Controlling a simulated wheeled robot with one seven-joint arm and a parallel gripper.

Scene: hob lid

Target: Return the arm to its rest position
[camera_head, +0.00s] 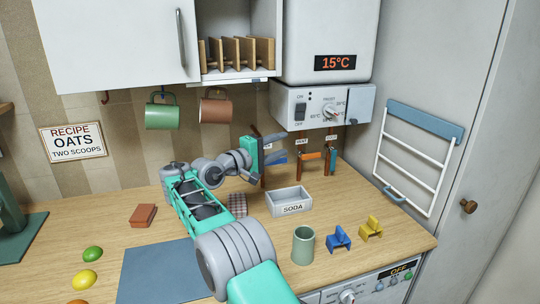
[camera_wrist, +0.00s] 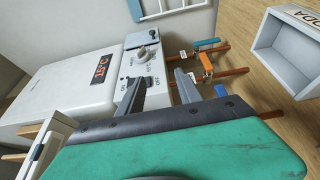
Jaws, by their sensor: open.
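My gripper (camera_head: 275,147) is open, with nothing seen between its fingers. In the head view my arm reaches over the worktop and the gripper is at the back, below the white control box (camera_head: 322,106) and left of the hanging tags. In the wrist view the gripper's two dark fingers (camera_wrist: 158,90) are apart, and the control box (camera_wrist: 143,62) shows beyond them. Coloured levers on wooden pegs (camera_wrist: 207,62) show to the right of the fingers. Whether the fingers touch anything cannot be told.
A grey SODA bin (camera_head: 291,208) stands right of my arm. A green cup (camera_head: 303,246), a blue clip (camera_head: 339,238) and a yellow clip (camera_head: 371,228) stand near the front edge. A green mug (camera_head: 162,115) and a brown mug (camera_head: 215,110) hang above. A blue-grey mat (camera_head: 155,270) lies left.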

